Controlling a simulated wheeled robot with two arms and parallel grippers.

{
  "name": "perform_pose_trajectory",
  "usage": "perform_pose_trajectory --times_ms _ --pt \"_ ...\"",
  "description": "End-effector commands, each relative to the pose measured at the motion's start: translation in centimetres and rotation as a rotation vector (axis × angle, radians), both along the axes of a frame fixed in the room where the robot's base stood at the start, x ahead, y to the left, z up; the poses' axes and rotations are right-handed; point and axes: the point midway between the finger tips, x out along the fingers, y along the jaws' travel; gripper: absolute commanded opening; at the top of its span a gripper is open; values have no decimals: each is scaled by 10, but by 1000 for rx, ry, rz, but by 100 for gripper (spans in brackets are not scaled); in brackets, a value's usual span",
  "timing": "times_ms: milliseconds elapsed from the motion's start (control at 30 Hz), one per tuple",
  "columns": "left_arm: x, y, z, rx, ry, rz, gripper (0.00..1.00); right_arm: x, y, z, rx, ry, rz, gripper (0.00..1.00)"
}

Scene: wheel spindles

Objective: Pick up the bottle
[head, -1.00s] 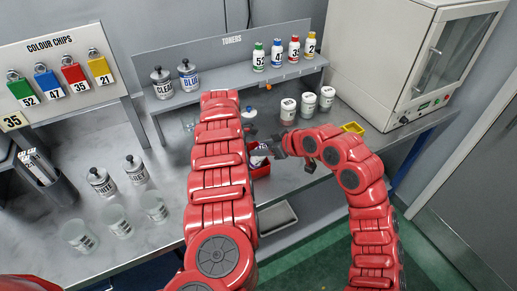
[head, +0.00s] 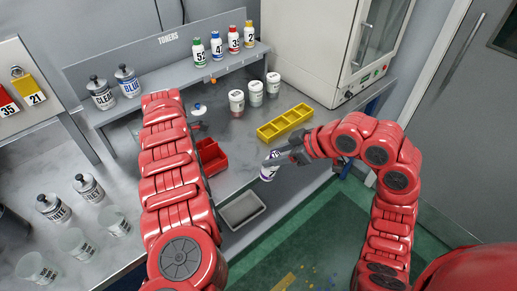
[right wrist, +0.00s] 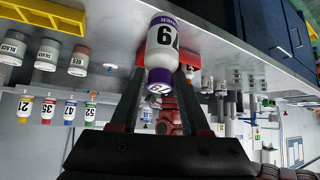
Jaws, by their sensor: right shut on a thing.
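The bottle (head: 268,172) is white with a purple band and a number label. My right gripper (head: 272,160) is shut on it, with a finger on each side. In the head view it is held near the bench's front edge, right of the red bin (head: 211,158). In the right wrist view the bottle (right wrist: 163,48) sits between the fingers (right wrist: 160,78), with its purple cap towards the camera. My left gripper (head: 197,127) shows only in part beyond its arm, over the bench; its fingers are mostly hidden.
A yellow divided tray (head: 284,123) and several white-lidded jars (head: 255,93) stand on the bench. A grey tray (head: 242,209) lies near the front edge. Toner bottles (head: 217,46) stand on the shelf. A large cabinet (head: 330,45) stands at the back right.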

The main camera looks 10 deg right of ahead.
Motion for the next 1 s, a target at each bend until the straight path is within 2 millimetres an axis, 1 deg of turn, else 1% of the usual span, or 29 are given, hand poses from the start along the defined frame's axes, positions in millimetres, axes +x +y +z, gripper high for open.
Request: perform_pose_trajectory --times_ms 33,100,533,1000 --pt "0 0 1 0 -1 0 0 -2 -5 5 -29 11 -2 0" --pt "0 0 1 0 -1 0 0 -5 -9 4 -55 33 0 0" --pt "0 0 1 0 -1 0 0 -19 -28 14 -172 123 -1 0" --pt "0 0 0 0 -1 0 0 -22 -31 15 -186 136 -1 0"
